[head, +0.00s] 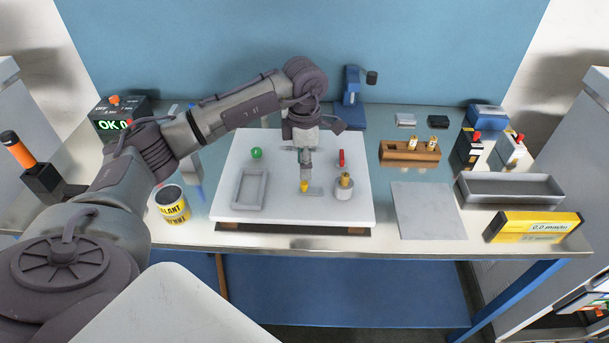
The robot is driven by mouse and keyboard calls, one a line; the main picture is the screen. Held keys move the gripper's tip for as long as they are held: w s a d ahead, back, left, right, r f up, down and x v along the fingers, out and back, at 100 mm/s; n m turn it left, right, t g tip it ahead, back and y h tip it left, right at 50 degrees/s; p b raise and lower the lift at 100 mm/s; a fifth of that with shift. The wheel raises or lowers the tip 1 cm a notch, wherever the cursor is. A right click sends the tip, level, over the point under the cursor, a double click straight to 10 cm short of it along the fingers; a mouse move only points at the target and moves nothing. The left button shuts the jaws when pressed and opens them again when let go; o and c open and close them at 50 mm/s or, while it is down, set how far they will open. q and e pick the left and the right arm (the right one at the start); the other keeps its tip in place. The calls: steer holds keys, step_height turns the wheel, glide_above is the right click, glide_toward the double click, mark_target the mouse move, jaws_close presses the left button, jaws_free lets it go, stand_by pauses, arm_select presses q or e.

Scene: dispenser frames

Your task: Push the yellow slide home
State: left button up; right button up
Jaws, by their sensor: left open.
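The white board (235,190) lies on the metal bench. A small yellow piece (304,186), which looks like the yellow slide, is near its middle, beside a flat grey strip (314,192). My left gripper (304,174) points down just above and behind the yellow piece. It is open, though its fingers look close together at this size. I cannot tell whether it touches the piece. The gripper hides part of the board behind it. My right gripper is not in view.
The board also carries a grey frame (237,190), a green ball (256,153), a red piece (341,158) and a brass-topped knob (344,187). A yellow can (172,205) stands left. A wooden rack (400,153), grey tray (510,189) and yellow meter (532,227) stand right.

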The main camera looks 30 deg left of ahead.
mark_target(305, 183)
arm_select(q)
step_height(305, 183, down, 6)
steer(key=shift+p, duration=0.6)
jaws_close()
steer(key=shift+d, duration=0.1)
